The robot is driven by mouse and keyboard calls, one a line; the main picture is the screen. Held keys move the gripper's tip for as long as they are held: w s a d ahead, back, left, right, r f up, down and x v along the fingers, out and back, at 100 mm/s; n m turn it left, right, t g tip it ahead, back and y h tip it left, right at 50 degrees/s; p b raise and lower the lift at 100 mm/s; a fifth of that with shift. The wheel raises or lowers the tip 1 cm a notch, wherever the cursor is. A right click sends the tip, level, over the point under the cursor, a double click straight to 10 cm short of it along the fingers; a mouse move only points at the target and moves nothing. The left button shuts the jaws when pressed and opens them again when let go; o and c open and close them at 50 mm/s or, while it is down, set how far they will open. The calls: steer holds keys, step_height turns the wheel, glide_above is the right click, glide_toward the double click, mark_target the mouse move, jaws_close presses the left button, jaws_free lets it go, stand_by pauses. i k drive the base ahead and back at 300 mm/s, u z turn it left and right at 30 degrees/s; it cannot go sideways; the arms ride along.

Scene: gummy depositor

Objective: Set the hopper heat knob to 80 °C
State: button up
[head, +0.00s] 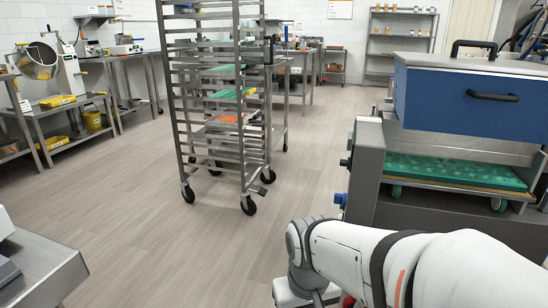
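The gummy depositor (366,170) stands at the right, with a blue lidded hopper (440,98) on top. Small dark knobs or buttons (345,162) stick out from its left side, seen edge-on. I cannot tell which one is the hopper heat knob, and no scale or setting is readable. My white arm reaches in from the lower right, in front of the depositor. My gripper fingers do not show.
A green mould tray (450,172) sits inside the depositor under the hopper. A wheeled tray rack (243,150) stands left of it. A steel table (45,275) is at the lower left. The floor (130,205) between is clear.

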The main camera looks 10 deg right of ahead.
mark_target(344, 163)
steer(key=i, duration=0.95)
steer(key=u, duration=0.05)
